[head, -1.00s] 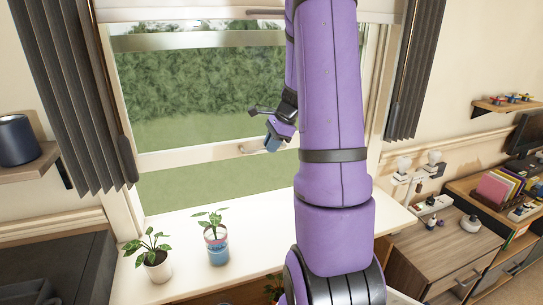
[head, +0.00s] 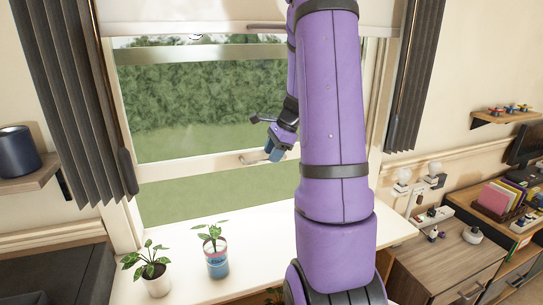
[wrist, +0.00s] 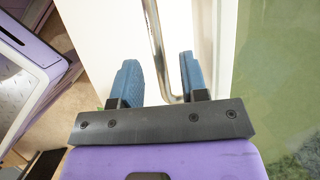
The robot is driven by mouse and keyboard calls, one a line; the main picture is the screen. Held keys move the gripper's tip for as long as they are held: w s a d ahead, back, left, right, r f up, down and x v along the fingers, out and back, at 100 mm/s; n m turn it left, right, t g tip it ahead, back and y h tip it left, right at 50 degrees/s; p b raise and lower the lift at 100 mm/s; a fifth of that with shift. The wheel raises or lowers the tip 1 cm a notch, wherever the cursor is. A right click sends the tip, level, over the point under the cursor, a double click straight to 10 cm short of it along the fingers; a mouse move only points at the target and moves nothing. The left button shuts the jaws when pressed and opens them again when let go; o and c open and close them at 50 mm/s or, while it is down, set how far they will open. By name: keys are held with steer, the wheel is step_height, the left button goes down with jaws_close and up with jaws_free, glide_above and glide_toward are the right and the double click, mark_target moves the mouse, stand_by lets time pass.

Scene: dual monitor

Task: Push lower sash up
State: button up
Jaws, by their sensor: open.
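The lower sash of the window has a cream bottom rail (head: 190,166) that stands well above the sill, with an open gap below it. A metal handle (wrist: 154,35) runs along the rail. It also shows in the head view (head: 250,158). My gripper (head: 272,154) is at the right part of the rail, beside the handle. In the wrist view my gripper (wrist: 158,65) is open. Its two blue fingers straddle the curved end of the handle. I cannot tell whether either finger touches it. My arm hides the right part of the sash.
Two potted plants, one in a white pot (head: 156,281) and one in a blue and pink pot (head: 216,258), stand on the white sill (head: 186,238). Dark curtains (head: 75,100) hang at both sides. A wooden cabinet (head: 440,258) stands at the right.

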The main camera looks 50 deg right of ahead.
steer(key=v, duration=0.9)
steer(key=shift+r, duration=0.3)
steer(key=s+a+r+n+h, duration=0.1)
steer(key=a+r+n, duration=0.2)
steer(key=a+n, duration=0.55)
steer(key=s+a+r+n, duration=0.1)
steer(key=a+r+n, duration=0.25)
steer(key=a, duration=0.95)
steer(key=s+a+n+t+h, duration=0.1)
steer(key=s+a+n, duration=1.1)
steer(key=a, duration=0.2)
steer(key=shift+h, duration=0.4)
steer(key=shift+w+d, duration=0.1)
